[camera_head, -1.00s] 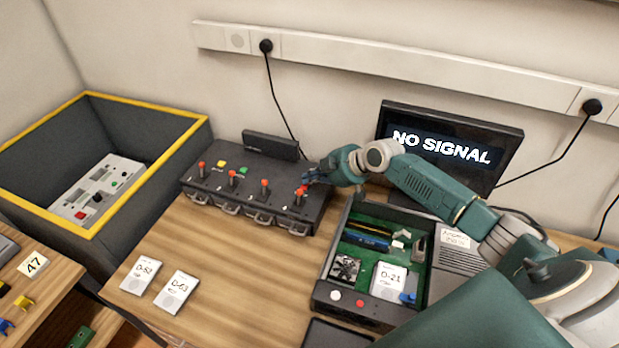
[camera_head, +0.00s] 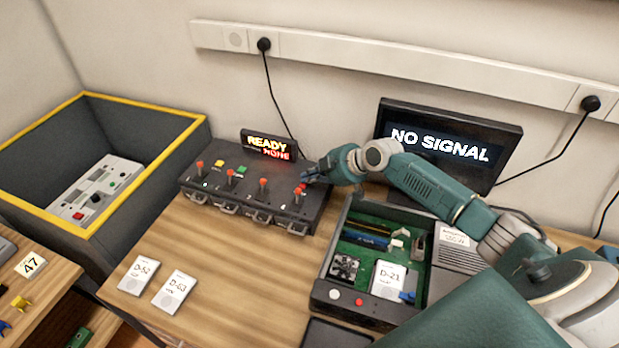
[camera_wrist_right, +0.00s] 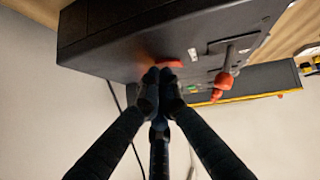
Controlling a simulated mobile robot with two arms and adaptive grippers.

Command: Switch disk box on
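The disk box (camera_head: 281,178) is a dark box on the wooden table, with several red-knobbed levers along its top and handles on its front. Its small display (camera_head: 268,147) is lit and reads "READY" and "NONE". My right gripper (camera_head: 309,177) is at the box's right end, by the rightmost lever. In the right wrist view, the fingertips of this gripper (camera_wrist_right: 159,77) are together, at or very near a red button (camera_wrist_right: 168,63) on the box (camera_wrist_right: 130,45). I cannot tell whether they touch it. Nothing shows held between them. My left gripper is out of view.
An open computer case (camera_head: 325,293) holding a disk labelled D-21 stands to the right. Behind it a monitor (camera_head: 440,146) reads "NO SIGNAL". Disks D-52 (camera_head: 137,275) and D-63 (camera_head: 173,291) lie in front. A yellow-rimmed bin (camera_head: 150,104) is at left.

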